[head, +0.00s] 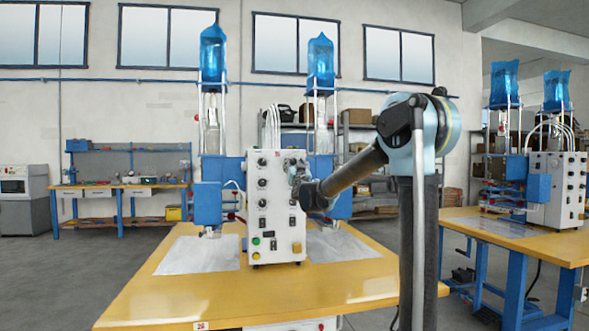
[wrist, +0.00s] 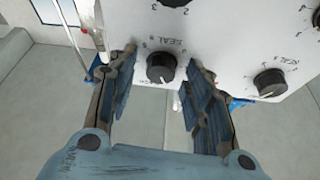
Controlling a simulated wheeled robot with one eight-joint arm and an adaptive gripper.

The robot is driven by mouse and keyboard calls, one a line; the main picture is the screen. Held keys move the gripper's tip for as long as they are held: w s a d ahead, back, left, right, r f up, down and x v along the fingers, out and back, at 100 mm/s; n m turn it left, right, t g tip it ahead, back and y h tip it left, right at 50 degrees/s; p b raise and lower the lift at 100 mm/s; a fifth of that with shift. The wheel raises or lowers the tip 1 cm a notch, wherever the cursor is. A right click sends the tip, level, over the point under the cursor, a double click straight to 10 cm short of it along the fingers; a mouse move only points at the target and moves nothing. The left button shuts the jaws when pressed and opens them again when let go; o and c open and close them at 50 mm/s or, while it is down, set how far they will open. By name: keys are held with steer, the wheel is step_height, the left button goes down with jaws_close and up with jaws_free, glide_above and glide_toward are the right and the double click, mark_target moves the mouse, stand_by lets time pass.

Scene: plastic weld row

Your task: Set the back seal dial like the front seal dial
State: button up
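In the wrist view, a black dial (wrist: 161,68) with a numbered scale sits on the white panel between my fingers, beside a "SEAL" label whose last letter is hard to read. Its pale mark points toward the lower edge of the picture. My gripper (wrist: 158,95) is open, one finger each side of the first dial, with visible gaps. In the head view my gripper (head: 299,180) is at the right side of the panel's upper half.
The white control box (head: 270,222) stands on a yellow table (head: 210,300) between blue machine parts. Another black dial (wrist: 175,2) is at the top of the wrist view. A second similar table (head: 540,238) stands to the right.

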steer(key=c, duration=0.8)
steer(key=shift+c, duration=0.2)
steer(key=shift+m, duration=0.4)
steer(key=m+h, duration=0.1)
steer(key=m, duration=0.2)
steer(key=m+h, duration=0.2)
steer(key=m, duration=0.1)
steer(key=shift+a+r+m, duration=0.1)
steer(key=shift+a+m, duration=0.1)
steer(key=shift+m, duration=0.1)
steer(key=m+h, duration=0.1)
steer(key=m, duration=0.2)
steer(key=m+g+h, duration=0.1)
steer(key=m+h, duration=0.1)
steer(key=m, duration=0.1)
steer(key=shift+s+r+m+g, duration=0.1)
steer(key=shift+m+g, duration=0.2)
steer(key=shift+m, duration=0.1)
